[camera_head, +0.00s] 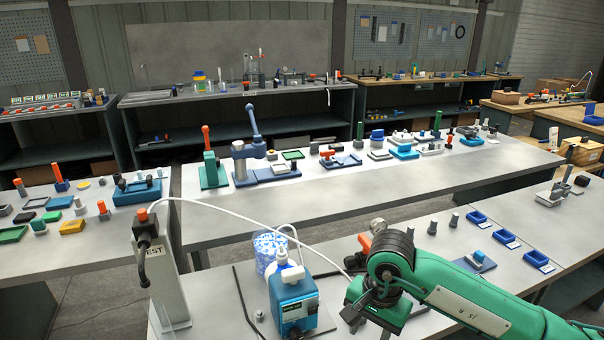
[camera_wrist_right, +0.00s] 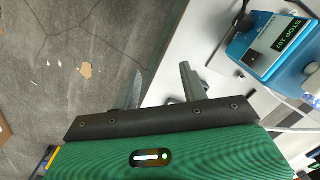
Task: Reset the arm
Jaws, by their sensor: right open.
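My right arm, green with a black joint, comes in from the right in the head view. Its right gripper (camera_head: 356,313) hangs over the near bench (camera_head: 430,250), just right of a blue dosing pump (camera_head: 294,302). In the right wrist view the two grey fingers of the right gripper (camera_wrist_right: 162,88) stand apart with nothing between them, so it is open. The blue pump also shows there at upper right (camera_wrist_right: 270,45), beside the fingers and apart from them. My left gripper is not in view.
A grey post with a red button (camera_head: 160,265) stands left of the pump, with a white hose arching from it. A clear tub of blue-and-white pieces (camera_head: 267,246) is behind the pump. Blue trays (camera_head: 505,238) lie farther right. The long middle bench (camera_head: 300,205) has a clear front strip.

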